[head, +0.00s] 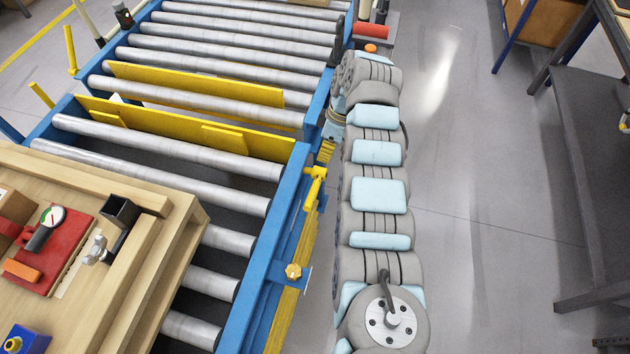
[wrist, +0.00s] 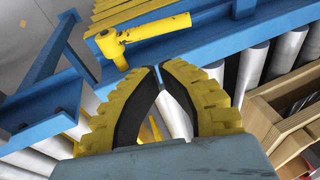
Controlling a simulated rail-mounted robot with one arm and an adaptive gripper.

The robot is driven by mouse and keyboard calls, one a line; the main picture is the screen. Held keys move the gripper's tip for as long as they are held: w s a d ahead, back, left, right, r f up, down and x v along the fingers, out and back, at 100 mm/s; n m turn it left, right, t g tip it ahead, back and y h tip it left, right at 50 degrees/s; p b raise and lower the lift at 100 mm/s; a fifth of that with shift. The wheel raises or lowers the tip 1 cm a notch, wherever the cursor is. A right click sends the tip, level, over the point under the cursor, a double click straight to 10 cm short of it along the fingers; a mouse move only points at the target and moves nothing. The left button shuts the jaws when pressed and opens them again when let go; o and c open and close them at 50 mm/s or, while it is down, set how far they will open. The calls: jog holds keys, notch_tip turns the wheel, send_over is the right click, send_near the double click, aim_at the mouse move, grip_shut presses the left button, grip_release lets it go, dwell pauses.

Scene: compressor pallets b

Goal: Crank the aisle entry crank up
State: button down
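A yellow crank (head: 316,174) sits on the blue side rail of the conveyor, beside my arm. In the wrist view the crank (wrist: 145,34) shows a round hub on the left and a bar reaching right, above the fingertips. My gripper (head: 327,151) is close to the crank in the head view, partly hidden by my wrist. In the wrist view my gripper (wrist: 160,68) has its yellow, black-lined fingertips nearly together, with nothing held between them. The fingertips appear apart from the crank.
A second yellow knob (head: 293,271) is on the rail nearer me. Yellow plates (head: 190,133) cross the rollers. A wooden pallet (head: 150,255) with parts rests on the near rollers. A dark grey bench (head: 600,160) stands right; the floor between is clear.

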aim_at(310, 192)
jog(key=x, duration=1.4)
jog(key=shift+p, duration=1)
